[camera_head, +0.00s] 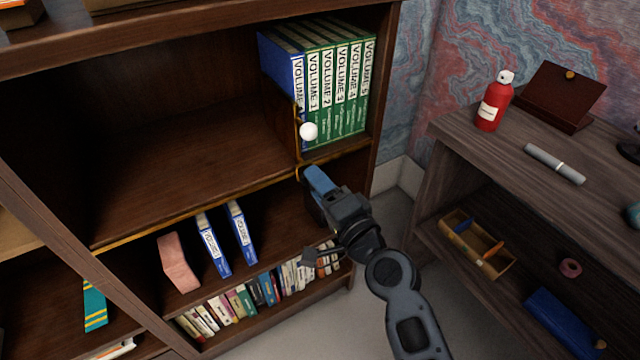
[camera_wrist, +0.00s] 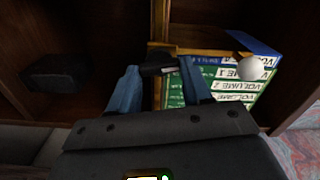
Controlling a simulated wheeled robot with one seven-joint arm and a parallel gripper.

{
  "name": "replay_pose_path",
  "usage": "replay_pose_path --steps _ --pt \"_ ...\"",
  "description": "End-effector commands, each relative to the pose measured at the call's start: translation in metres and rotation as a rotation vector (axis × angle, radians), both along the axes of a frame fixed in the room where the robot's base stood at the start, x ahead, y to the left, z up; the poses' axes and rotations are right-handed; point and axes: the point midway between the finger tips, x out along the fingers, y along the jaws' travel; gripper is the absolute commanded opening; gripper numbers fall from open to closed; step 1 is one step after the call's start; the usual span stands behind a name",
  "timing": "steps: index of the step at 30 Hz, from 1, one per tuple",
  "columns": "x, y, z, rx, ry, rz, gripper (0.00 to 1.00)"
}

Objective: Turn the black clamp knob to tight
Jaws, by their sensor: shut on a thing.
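My gripper (camera_head: 316,178) reaches to the front edge of the middle shelf, just below the row of volumes. In the wrist view its two blue fingers (camera_wrist: 159,66) stand either side of a small black part, the black clamp knob (camera_wrist: 155,70), and are shut on it. The knob is hidden behind my gripper in the head view. A brass upright (camera_head: 298,125) with a white ball (camera_head: 308,131) stands by the left end of the volumes. No tight mark is readable.
Green volumes (camera_head: 345,90) and a blue one fill the shelf's right end. The shelf left of them is empty. Blue books (camera_head: 212,245) and a pink block (camera_head: 178,263) stand below. A desk with a red bottle (camera_head: 490,108) is at right.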

Motion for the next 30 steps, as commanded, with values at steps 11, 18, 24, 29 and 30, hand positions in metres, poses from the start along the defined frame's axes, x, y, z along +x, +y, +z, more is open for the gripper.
replay_pose_path --steps 11,18,24,29,30 --pt "0.0005 -0.0018 -0.0013 0.157 0.108 -0.003 0.18" --pt "0.0005 -0.0019 -0.0018 0.191 0.130 -0.004 0.18" --pt "0.0005 -0.0020 -0.0021 0.195 0.132 -0.004 0.18" --pt "0.0005 -0.0020 -0.0022 0.195 0.132 -0.004 0.18" --pt "0.0005 -0.0020 -0.0022 0.194 0.133 -0.004 0.50"
